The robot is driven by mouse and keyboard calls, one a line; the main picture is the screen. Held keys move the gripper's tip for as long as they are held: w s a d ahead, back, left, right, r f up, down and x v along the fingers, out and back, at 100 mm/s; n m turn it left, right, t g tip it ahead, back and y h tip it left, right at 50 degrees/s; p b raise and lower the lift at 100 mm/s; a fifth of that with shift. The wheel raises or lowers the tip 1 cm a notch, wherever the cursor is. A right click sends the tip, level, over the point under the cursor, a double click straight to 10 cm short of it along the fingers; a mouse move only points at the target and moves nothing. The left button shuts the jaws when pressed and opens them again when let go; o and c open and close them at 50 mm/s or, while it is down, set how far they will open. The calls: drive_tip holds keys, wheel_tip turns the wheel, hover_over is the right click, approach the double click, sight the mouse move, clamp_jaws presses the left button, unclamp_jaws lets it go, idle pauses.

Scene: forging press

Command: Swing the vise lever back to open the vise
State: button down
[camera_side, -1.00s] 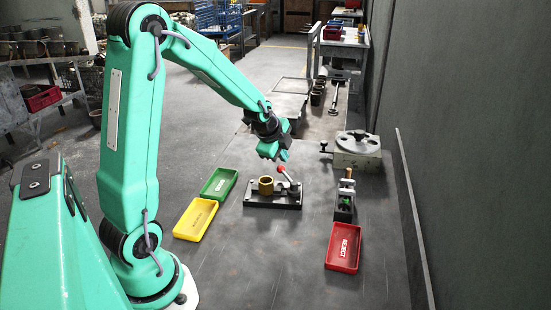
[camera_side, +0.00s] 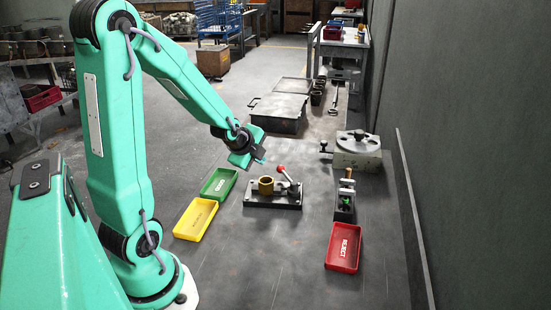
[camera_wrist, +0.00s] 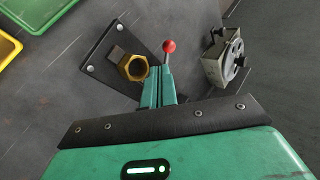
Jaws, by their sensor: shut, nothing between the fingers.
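The vise (camera_side: 272,202) is a dark plate with a clamp block, and it shows in the wrist view too (camera_wrist: 98,62). A brass ring-shaped part (camera_side: 266,187) stands upright in it. The vise lever, with its red knob (camera_side: 281,169), tilts up and to the left from its pivot at the right end of the vise. In the wrist view the red knob (camera_wrist: 169,46) appears just beyond my fingertips. My gripper (camera_side: 260,158) is shut and empty, up and to the left of the knob and apart from it. Its fingers (camera_wrist: 160,78) hide the lever's lower part in the wrist view.
A green tray (camera_side: 206,193) and a yellow tray (camera_side: 181,231) lie left of the vise. A red REJECT tray (camera_side: 331,266) lies front right, near a small fixture (camera_side: 344,207). A turntable unit (camera_side: 343,159) stands back right. Floor in front of the vise is clear.

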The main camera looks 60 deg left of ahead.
sight(280, 167)
drive_tip(key=shift+w+d+x, duration=0.1)
drive_tip(key=shift+d+x, duration=0.05)
drive_tip(key=shift+x, duration=2.3)
drive_tip(key=shift+w+d+x, duration=0.1)
drive_tip(key=shift+d+x, duration=0.1)
drive_tip(key=shift+x, duration=2.3)
drive_tip(key=shift+w, duration=0.15)
drive_tip(key=shift+w+a, duration=0.15)
drive_tip(key=shift+w, duration=0.4)
drive_tip(key=shift+w+a, duration=0.15)
drive_tip(key=shift+w, duration=0.35)
drive_tip(key=shift+w+d+h, duration=0.15)
drive_tip(key=shift+w+h, duration=0.15)
drive_tip(key=shift+w, duration=0.95)
drive_tip(key=shift+w+d, duration=0.35)
drive_tip(key=shift+w, duration=0.35)
drive_tip(key=shift+w+d, duration=0.4)
drive_tip(key=shift+w, duration=0.3)
drive_tip(key=shift+w+d+m, duration=0.5)
drive_tip(key=shift+w+m, duration=0.05)
drive_tip(key=shift+m, duration=0.25)
drive_tip(key=shift+w+d, duration=0.2)
drive_tip(key=shift+d, duration=0.1)
